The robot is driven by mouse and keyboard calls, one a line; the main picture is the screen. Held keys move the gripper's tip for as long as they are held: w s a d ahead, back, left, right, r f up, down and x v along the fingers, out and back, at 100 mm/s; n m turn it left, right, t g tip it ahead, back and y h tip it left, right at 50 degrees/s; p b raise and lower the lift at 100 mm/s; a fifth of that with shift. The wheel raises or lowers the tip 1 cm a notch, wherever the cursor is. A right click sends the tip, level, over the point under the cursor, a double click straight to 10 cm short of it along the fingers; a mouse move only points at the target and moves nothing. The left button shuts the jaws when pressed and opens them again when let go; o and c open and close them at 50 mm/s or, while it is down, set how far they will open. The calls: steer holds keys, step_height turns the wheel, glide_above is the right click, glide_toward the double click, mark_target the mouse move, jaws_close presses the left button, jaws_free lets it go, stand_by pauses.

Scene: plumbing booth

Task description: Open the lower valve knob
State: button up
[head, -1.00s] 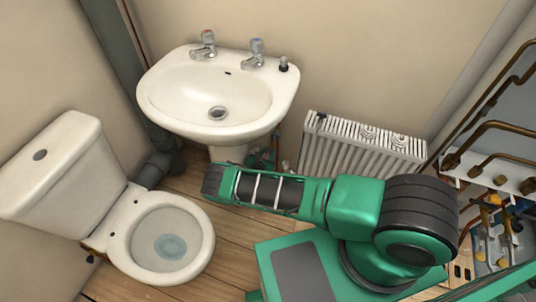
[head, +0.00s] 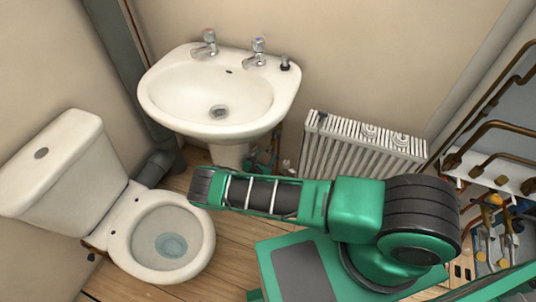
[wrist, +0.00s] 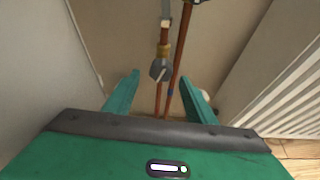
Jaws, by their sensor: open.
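In the wrist view, a grey valve knob (wrist: 160,70) sits on a copper pipe with a brass fitting just above it. I cannot tell for sure that it is the lower valve knob, or whether it is open or closed. My gripper (wrist: 160,75) is open, with one green finger on each side of the knob in the picture. The fingers do not visibly touch it, and the depth between them is unclear. In the head view, the small fittings under the sink are mostly hidden behind my arm and the basin.
A second copper pipe (wrist: 177,65) runs close beside the knob. A white radiator (wrist: 290,95) stands at the right. In the head view are the sink (head: 215,95), the toilet (head: 165,240) and copper pipes (head: 500,130) at the right. Some wooden floor is clear.

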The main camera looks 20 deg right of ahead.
steer(key=v, duration=0.5)
steer(key=shift+s+a+r, duration=0.1)
steer(key=shift+s+a, duration=0.1)
steer(key=shift+s, duration=0.1)
